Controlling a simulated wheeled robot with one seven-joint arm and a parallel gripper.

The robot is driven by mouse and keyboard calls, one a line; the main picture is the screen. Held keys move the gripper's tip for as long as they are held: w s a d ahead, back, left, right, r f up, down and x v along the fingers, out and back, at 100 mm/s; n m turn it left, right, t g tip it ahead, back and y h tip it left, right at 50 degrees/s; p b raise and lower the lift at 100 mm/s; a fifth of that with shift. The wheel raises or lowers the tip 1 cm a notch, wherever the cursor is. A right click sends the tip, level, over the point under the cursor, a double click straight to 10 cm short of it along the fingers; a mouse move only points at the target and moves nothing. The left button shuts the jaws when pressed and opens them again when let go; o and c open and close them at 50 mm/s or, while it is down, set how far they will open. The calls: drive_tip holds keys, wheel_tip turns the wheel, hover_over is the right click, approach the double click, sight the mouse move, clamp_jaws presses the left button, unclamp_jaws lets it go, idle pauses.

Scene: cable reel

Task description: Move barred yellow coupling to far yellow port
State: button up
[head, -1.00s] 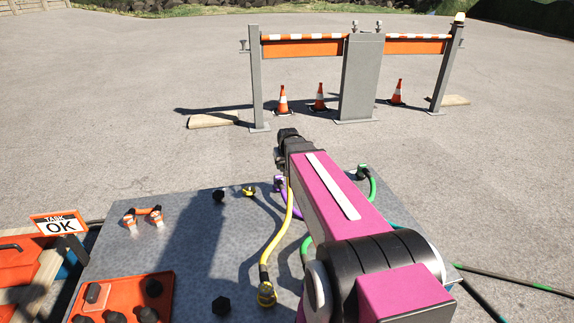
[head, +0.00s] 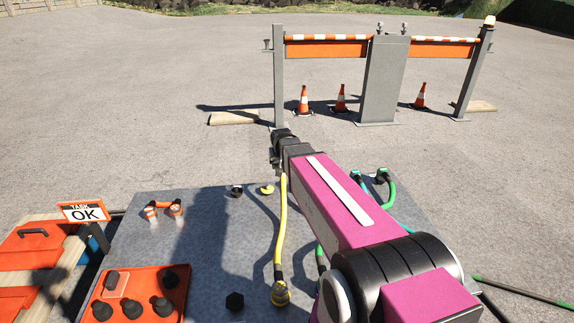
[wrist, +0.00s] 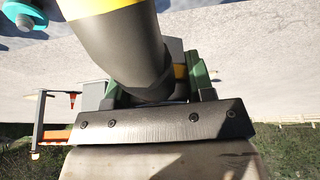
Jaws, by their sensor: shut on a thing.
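My gripper (head: 281,142) is at the far end of my arm, above the back edge of the grey panel (head: 218,215). In the wrist view its green fingers (wrist: 155,88) are shut around a thick dark coupling with a yellow band (wrist: 125,50), which fills the upper middle. A yellow cable (head: 281,215) runs from under my gripper to a yellow fitting (head: 280,293) at the panel's front. A yellow port (head: 266,189) sits at the panel's back, left of the cable. The coupling's bars and mating end cannot be made out.
A black port (head: 236,191) is left of the yellow one. Green (head: 382,176) and teal (head: 357,176) connectors stand right of my arm. An orange tray with black caps (head: 138,293) lies front left. A barrier (head: 384,80) and cones stand beyond. My arm hides the panel's middle.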

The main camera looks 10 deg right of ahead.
hover_over(267, 185)
drive_tip(key=shift+w+f, duration=0.1)
drive_tip(key=shift+w, duration=0.1)
idle(0.3)
drive_tip(key=shift+f, duration=0.2)
drive_tip(key=shift+f, duration=3.3)
drive_tip(key=shift+f, duration=0.15)
drive_tip(key=shift+f, duration=0.35)
drive_tip(key=shift+f, duration=0.1)
drive_tip(key=shift+f, duration=0.8)
drive_tip(key=shift+f, duration=0.5)
